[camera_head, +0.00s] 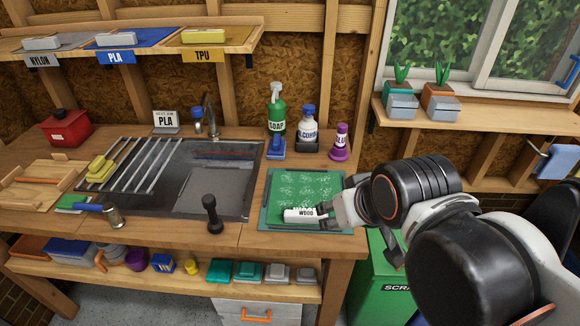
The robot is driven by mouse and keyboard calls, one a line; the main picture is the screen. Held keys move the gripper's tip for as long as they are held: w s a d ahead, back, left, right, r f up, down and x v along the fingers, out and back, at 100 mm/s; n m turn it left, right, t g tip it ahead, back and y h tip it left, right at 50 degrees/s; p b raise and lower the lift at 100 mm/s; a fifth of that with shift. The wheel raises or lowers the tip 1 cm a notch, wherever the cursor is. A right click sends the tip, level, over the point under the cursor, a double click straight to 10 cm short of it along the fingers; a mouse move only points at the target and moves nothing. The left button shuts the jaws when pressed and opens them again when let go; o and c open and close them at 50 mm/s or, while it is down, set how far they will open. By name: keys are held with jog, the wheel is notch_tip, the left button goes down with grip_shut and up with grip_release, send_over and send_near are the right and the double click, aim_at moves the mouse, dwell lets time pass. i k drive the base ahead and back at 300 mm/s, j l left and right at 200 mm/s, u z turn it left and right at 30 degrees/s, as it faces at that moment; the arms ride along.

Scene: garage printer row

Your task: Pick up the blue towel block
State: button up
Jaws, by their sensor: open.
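A blue towel-like block (557,161) hangs at the far right, below the window shelf, near a wooden rail. It looks like folded light blue cloth. My gripper (328,214) is over the green mat (268,217) on the right of the bench, well left of the blue towel block and apart from it. Its jaws are open. A white block labelled WOOD (300,215) lies on the mat right by the fingertips; whether they touch it I cannot tell. My arm comes in from the right and hides part of the mat's right edge.
Soap (276,115), alcohol (308,130) and purple glue (340,144) bottles stand behind the mat. A black-handled tool (212,215) stands upright left of it. The sink (225,185) lies further left. A green scrap bin (377,285) stands below the bench's right end.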

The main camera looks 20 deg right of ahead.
aim_at(277, 146)
jog(key=i+j, duration=0.15)
jog(key=j, duration=0.2)
jog(key=i+j, duration=0.15)
jog(key=j, duration=0.25)
jog(key=i+j, duration=0.2)
jog(key=j, duration=0.15)
jog(key=i+j+z, duration=0.1)
jog(key=j, duration=0.25)
jog(key=i+j, duration=0.2)
jog(key=j, duration=0.2)
